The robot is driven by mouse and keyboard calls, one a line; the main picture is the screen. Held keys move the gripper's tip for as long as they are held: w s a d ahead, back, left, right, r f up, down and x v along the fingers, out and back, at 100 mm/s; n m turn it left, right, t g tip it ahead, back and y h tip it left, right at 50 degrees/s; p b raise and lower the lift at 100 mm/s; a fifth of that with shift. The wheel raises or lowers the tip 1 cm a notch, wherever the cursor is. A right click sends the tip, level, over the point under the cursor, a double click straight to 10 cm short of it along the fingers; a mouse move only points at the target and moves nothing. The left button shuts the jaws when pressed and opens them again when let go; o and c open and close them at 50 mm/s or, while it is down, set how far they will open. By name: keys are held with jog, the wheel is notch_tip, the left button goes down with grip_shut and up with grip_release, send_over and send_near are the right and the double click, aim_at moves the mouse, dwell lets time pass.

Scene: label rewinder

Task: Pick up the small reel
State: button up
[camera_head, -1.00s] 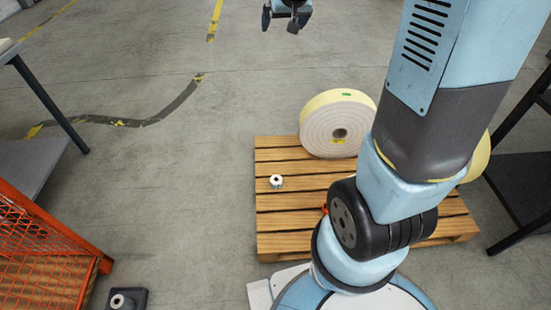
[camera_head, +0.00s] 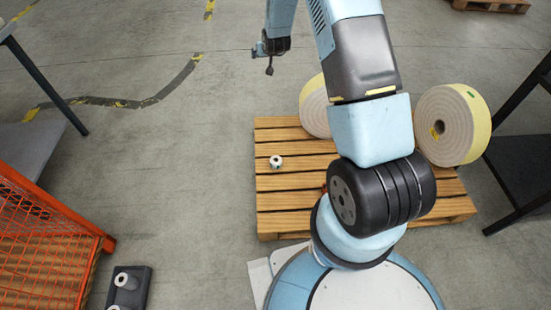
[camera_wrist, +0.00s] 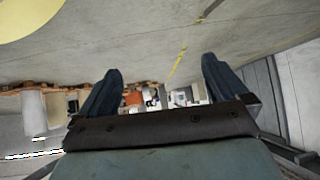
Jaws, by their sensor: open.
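A small white reel (camera_head: 276,161) with a dark core hole sits on the left part of the wooden pallet (camera_head: 290,181). My gripper (camera_head: 262,60) is open and empty. It is in the air beyond the pallet's far edge, above the small reel in the picture and well apart from it. In the wrist view, the two dark fingers (camera_wrist: 160,70) are spread with nothing between them. The small reel does not show there.
Two large cream reels, one partly hidden (camera_head: 315,108) and one at right (camera_head: 447,127), stand on the pallet beside my arm. More small reels (camera_head: 122,280) are on a dark holder at lower left. An orange mesh cage (camera_head: 45,215) and dark-legged tables flank clear floor.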

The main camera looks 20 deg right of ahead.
notch_tip(320, 180, down, 16)
jog(key=w, duration=0.1)
jog(key=n+t, duration=0.1)
jog(key=t, duration=0.2)
send_near(275, 159)
jog(key=shift+w+d+f, duration=0.25)
jog(key=shift+w+f, duration=0.3)
jog(key=shift+f, duration=0.1)
jog(key=shift+r+x, duration=0.15)
jog(key=shift+x, duration=1.25)
jog(key=shift+r+x, duration=0.1)
jog(key=shift+x, duration=1.35)
jog(key=shift+w, duration=0.1)
jog(key=shift+c, duration=0.4)
jog(key=shift+a, duration=0.1)
jog(key=c, duration=1.1)
jog(key=shift+r, duration=0.15)
